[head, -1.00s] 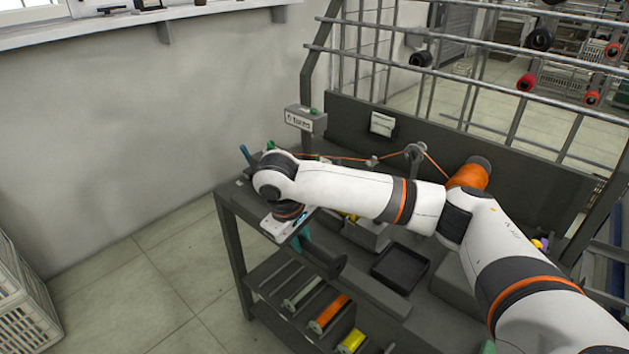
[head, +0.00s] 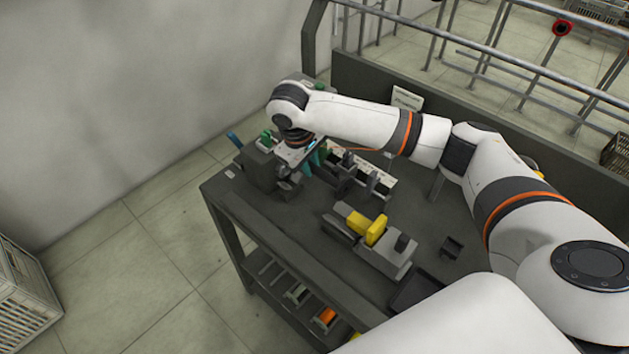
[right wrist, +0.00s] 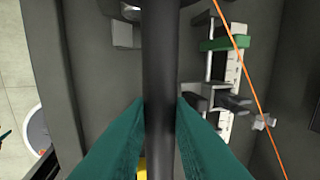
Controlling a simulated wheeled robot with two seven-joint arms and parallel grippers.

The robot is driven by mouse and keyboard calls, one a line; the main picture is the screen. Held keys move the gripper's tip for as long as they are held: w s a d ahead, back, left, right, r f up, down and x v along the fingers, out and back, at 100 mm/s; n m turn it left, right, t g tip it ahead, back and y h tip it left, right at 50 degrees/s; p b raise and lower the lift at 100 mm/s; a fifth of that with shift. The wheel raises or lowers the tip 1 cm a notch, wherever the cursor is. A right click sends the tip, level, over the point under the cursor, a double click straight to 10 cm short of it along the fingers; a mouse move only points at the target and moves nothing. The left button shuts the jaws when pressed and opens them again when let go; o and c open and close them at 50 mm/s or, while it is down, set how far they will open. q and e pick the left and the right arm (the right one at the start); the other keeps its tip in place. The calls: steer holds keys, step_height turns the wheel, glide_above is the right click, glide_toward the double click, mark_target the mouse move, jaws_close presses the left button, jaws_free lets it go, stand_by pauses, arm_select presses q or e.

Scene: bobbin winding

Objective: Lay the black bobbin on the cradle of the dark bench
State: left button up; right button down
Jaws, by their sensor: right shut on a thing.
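My right gripper (head: 308,160) hangs over the far left part of the dark bench (head: 240,212). In the right wrist view its teal fingers (right wrist: 160,125) are shut on the black bobbin (right wrist: 160,60), a long dark shaft running up the picture. The bobbin is above the bench top, with no clear contact with it. In the head view my arm and the fittings hide most of the bobbin. Dark blocks with a white strip (head: 377,186) stand right of the gripper; I cannot tell which part is the cradle. My left gripper is not in view.
A grey fixture with yellow blocks (head: 372,230) stands mid-bench. A dark tray (head: 415,290) lies nearer the front. An orange thread (right wrist: 250,80) crosses the right wrist view, near a green block (right wrist: 225,43). A railing (head: 480,60) runs behind the bench.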

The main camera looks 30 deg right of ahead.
steer(key=f, duration=0.7)
steer(key=shift+s+f, duration=0.2)
steer(key=shift+s, duration=0.1)
steer(key=c, duration=1.3)
jaws_free()
steer(key=v, duration=1.2)
